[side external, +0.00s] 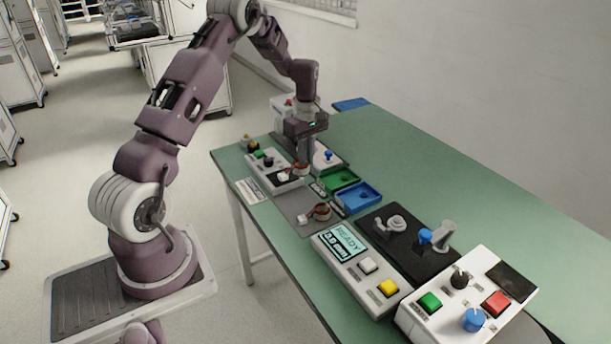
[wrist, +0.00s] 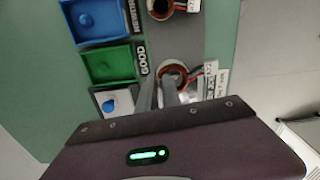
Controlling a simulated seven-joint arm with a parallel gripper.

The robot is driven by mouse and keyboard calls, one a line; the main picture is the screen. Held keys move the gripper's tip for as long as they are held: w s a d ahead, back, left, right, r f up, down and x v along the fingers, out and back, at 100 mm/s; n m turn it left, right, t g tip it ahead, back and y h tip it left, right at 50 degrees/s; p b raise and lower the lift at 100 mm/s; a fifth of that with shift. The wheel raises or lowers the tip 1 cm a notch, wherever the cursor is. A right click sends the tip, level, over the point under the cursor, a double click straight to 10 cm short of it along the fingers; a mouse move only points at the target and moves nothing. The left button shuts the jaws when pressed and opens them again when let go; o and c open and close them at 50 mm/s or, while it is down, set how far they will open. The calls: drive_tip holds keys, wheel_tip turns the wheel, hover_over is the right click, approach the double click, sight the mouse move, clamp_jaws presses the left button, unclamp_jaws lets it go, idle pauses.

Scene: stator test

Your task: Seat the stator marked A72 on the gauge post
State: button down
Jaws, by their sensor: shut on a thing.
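My gripper (side external: 302,168) is shut on a copper-wound stator (wrist: 172,72), with its fingers (wrist: 167,95) at the ring's near side in the wrist view. A white tag with small print sits beside this stator; I cannot read its mark surely. In the side view the held stator (side external: 299,171) is low by the white control box, partly hidden by the fingers. A second copper-wound stator (side external: 318,212) lies on the grey mat (side external: 292,208); it also shows at the wrist view's top edge (wrist: 166,6). I cannot tell for certain which fixture is the gauge post.
A green tray (side external: 340,180) labelled GOOD and a blue tray (side external: 358,197) stand beside the mat. A black plate (side external: 375,238) carries grey fittings and a blue-knobbed lever (side external: 438,236). A display box (side external: 352,262) reads READY.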

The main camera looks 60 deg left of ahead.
drive_tip(key=w+d+r, duration=0.1)
drive_tip(key=w+d, duration=0.4)
drive_tip(key=d, duration=0.3)
drive_tip(key=w+d+m, duration=0.1)
drive_tip(key=w+d, duration=0.4)
drive_tip(key=d, duration=0.3)
drive_tip(key=w+d+r, duration=0.1)
drive_tip(key=w+d, duration=0.4)
drive_tip(key=d, duration=0.3)
drive_tip(key=shift+s+d+f, duration=0.1)
drive_tip(key=shift+s+f, duration=0.05)
drive_tip(key=shift+f, duration=1.05)
drive_tip(key=shift+s+f, duration=0.1)
drive_tip(key=shift+f, duration=1.05)
drive_tip(key=shift+f, duration=0.15)
drive_tip(key=shift+f, duration=0.75)
drive_tip(key=shift+f, duration=0.5)
